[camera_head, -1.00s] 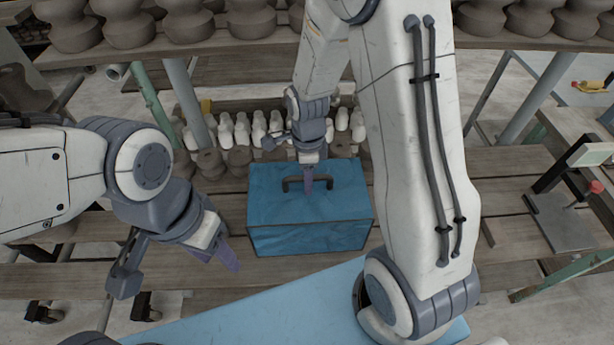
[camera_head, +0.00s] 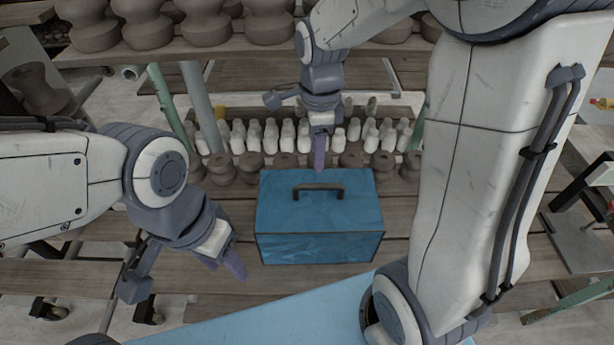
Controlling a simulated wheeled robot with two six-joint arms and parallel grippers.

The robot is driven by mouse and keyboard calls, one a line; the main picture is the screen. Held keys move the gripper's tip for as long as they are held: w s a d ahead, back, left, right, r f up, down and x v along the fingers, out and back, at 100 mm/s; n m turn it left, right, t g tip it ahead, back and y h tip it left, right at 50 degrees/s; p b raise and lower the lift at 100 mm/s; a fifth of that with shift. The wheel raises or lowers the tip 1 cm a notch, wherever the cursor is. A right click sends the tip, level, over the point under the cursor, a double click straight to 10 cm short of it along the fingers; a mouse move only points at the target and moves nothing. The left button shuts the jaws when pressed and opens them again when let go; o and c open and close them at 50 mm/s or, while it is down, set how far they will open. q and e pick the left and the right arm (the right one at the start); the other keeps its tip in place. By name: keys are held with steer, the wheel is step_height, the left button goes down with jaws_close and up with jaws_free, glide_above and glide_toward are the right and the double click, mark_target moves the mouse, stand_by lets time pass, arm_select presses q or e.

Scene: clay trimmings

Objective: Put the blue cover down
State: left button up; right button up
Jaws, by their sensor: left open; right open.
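The blue cover (camera_head: 320,222) is a box shape with a dark handle (camera_head: 319,187) on its top. It stands upright on the wooden slatted bench (camera_head: 415,215). My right gripper (camera_head: 319,150) is open and empty, above and behind the handle and apart from it. My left gripper (camera_head: 222,262) is open and empty, left of the cover and not touching it. What lies under the cover is hidden.
Several white bottle-like pieces (camera_head: 271,136) and brown clay pieces (camera_head: 221,168) stand in rows behind the cover. A shelf of large clay vessels (camera_head: 147,24) runs above. A light blue surface (camera_head: 265,318) lies in front.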

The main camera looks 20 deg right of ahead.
steer(key=s+a+n, duration=0.5)
steer(key=s+n, duration=0.4)
steer(key=n, duration=0.4)
steer(key=s+a+n+y, duration=0.1)
steer(key=s+a+n, duration=0.5)
steer(key=s+n, duration=0.4)
steer(key=shift+r+n, duration=0.45)
steer(key=shift+n, duration=1.85)
steer(key=shift+w+a, duration=0.1)
